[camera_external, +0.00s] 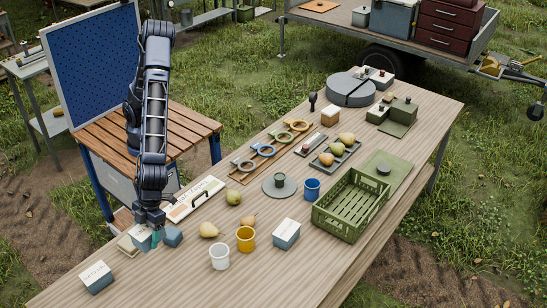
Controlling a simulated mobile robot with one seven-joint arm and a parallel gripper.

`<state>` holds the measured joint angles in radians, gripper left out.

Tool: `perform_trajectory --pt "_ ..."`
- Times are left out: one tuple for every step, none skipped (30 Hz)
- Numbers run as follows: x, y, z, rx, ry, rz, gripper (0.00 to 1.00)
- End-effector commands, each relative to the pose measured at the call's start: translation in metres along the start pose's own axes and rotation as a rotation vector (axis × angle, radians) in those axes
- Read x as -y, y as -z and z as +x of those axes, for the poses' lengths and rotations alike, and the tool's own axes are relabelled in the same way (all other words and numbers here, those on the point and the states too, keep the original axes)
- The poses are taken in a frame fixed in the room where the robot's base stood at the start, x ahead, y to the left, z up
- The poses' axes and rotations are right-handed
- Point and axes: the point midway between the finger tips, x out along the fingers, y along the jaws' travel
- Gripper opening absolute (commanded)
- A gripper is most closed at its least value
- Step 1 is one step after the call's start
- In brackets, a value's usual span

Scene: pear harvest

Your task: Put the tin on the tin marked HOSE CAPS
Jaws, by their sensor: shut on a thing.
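My gripper (151,222) points down at the left part of the long wooden table, shut on a small blue-grey tin with a pale top (142,239). The jaws partly hide the tin, and I cannot tell whether it touches what lies below. Two blue-grey tins with white lettered lids stand on the table: one at the front left corner (97,277), one right of the yellow mug (286,234). Their lettering is too small to read, so I cannot tell which is marked HOSE CAPS.
A white mug (219,256), a yellow mug (245,239) and pears (209,230) stand right of my gripper. A blue mug (312,188) and a green crate (324,220) lie farther right. A pale flat board (194,199) is behind. Bare wood separates the front-left tin from the white mug.

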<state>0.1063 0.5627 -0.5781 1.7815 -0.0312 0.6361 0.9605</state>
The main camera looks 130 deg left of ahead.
Motion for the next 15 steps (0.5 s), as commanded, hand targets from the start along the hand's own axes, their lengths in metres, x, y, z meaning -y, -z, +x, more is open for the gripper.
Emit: perform_trajectory --pt "0.014 -0.009 -0.006 0.0 0.011 -0.024 0.33" --pt "0.023 -0.015 -0.01 -0.001 0.018 -0.039 0.33" --pt "0.035 -0.024 -0.015 -0.001 0.027 -0.061 0.33" --pt "0.044 -0.031 -0.02 -0.001 0.035 -0.078 0.33" --pt "0.054 -0.039 -0.025 -0.002 0.042 -0.097 0.33" --pt "0.067 -0.049 -0.032 -0.002 0.052 -0.122 0.33" --pt "0.076 -0.057 -0.037 -0.002 0.059 -0.141 0.33" --pt "0.086 -0.066 -0.042 -0.001 0.067 -0.159 0.33" --pt "0.098 -0.076 -0.049 -0.002 0.077 -0.183 0.33" --pt "0.107 -0.085 -0.054 -0.002 0.085 -0.201 0.33" --pt "0.115 -0.093 -0.059 -0.002 0.092 -0.218 0.33" --pt "0.126 -0.105 -0.066 -0.002 0.102 -0.242 0.33" --pt "0.134 -0.114 -0.071 -0.002 0.109 -0.26 0.33" --pt "0.142 -0.123 -0.077 -0.002 0.116 -0.279 0.33" --pt "0.153 -0.136 -0.084 -0.001 0.126 -0.303 0.33"
